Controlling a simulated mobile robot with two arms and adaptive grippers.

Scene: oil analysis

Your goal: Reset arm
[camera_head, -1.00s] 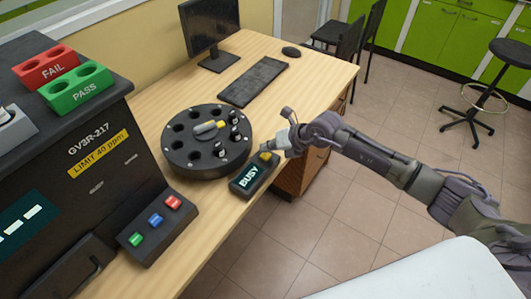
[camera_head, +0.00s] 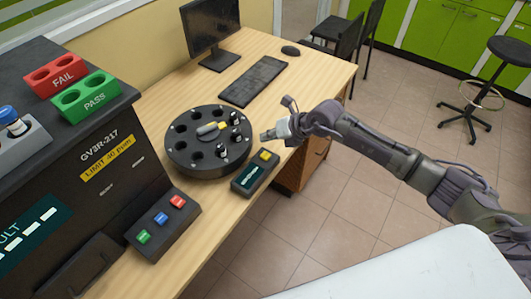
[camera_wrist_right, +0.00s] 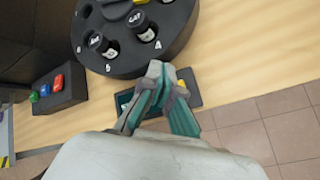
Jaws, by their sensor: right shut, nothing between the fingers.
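My right gripper (camera_head: 270,134) is shut and empty. It hovers just beyond the small dark box (camera_head: 246,184) with a yellow button (camera_head: 265,155), near the rim of the black round carousel (camera_head: 180,158). In the right wrist view the closed fingers (camera_wrist_right: 157,75) show in front of the small box (camera_wrist_right: 187,84), hiding part of it, with the carousel (camera_wrist_right: 113,67) close behind. The box display (camera_head: 251,176) is lit teal, its writing not legible. My left gripper is not in view.
A black analyser (camera_head: 65,150) with red FAIL (camera_head: 52,75) and green PASS (camera_head: 87,96) racks stands at left. Its button panel (camera_head: 155,238) is in front. Keyboard (camera_head: 253,81) and monitor (camera_head: 213,27) are behind.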

